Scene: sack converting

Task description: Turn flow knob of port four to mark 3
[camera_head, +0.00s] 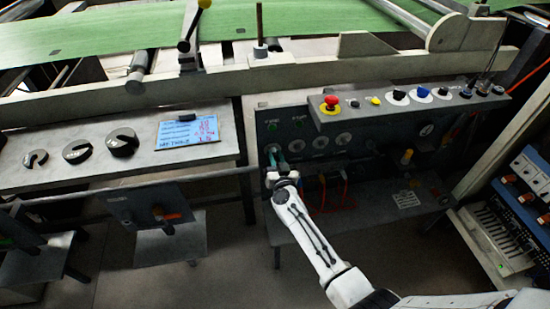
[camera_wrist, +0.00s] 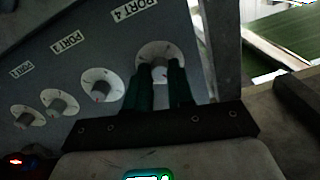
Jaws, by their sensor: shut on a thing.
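The port four knob (camera_wrist: 158,68) sits on a round white dial (camera_wrist: 152,49) under the label "PORT 4" (camera_wrist: 134,13) in the wrist view. My gripper (camera_wrist: 160,72) is shut on this knob, one dark green finger on each side. The fingers cover much of the knob and the lower dial, so its pointer and the mark it stands at cannot be read. In the head view my gripper (camera_head: 277,158) reaches the left end of the grey panel (camera_head: 262,135), and the knob is hidden there.
Other port knobs (camera_wrist: 101,86) sit in a row to the left in the wrist view. A ledge with a red button (camera_head: 331,102) juts out above the panel. Left is a shelf (camera_head: 60,180) with dark slotted discs (camera_head: 122,142) and a blue card (camera_head: 188,131).

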